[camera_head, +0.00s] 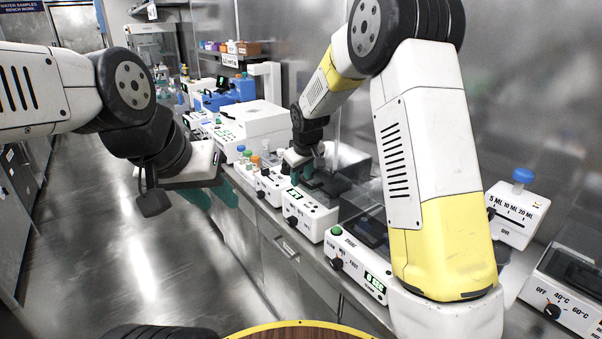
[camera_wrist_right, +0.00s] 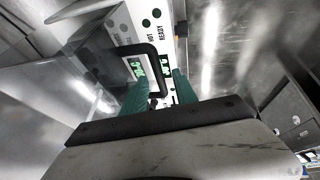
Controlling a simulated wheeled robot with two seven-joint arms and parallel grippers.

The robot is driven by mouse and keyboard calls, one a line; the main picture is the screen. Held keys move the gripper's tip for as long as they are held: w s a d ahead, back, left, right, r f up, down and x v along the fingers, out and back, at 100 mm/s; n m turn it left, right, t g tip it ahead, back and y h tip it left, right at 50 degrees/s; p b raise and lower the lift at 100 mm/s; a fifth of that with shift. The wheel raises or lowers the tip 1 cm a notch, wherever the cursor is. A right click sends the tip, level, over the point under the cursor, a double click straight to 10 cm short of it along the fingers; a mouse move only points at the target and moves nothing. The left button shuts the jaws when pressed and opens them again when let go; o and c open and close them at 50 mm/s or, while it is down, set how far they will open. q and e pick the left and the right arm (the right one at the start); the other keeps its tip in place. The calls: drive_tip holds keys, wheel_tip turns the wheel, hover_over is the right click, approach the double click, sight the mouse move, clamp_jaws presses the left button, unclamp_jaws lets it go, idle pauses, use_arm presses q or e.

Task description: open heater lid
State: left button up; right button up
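The heater (camera_head: 308,217) is a white box on the bench with a knob and a small green display on its front. Its black looped lid handle (camera_wrist_right: 148,50) shows in the right wrist view, above the panel marked HOT and READY, and the lid looks shut. My right gripper (camera_head: 312,172) is over the heater. In the right wrist view its green fingers (camera_wrist_right: 160,92) are apart, with the lower part of the handle between them; whether they touch it is unclear. My left gripper (camera_head: 222,196) hangs over the aisle, left of the bench, with its green fingers apart and empty.
Another white device (camera_head: 357,262) with a green display stands nearer on the bench. Several colour-capped bottles (camera_head: 254,161) stand farther back. A dispenser with a blue knob (camera_head: 517,212) is at the right. The aisle floor (camera_head: 140,240) on the left is clear.

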clamp_jaws()
idle(1.4)
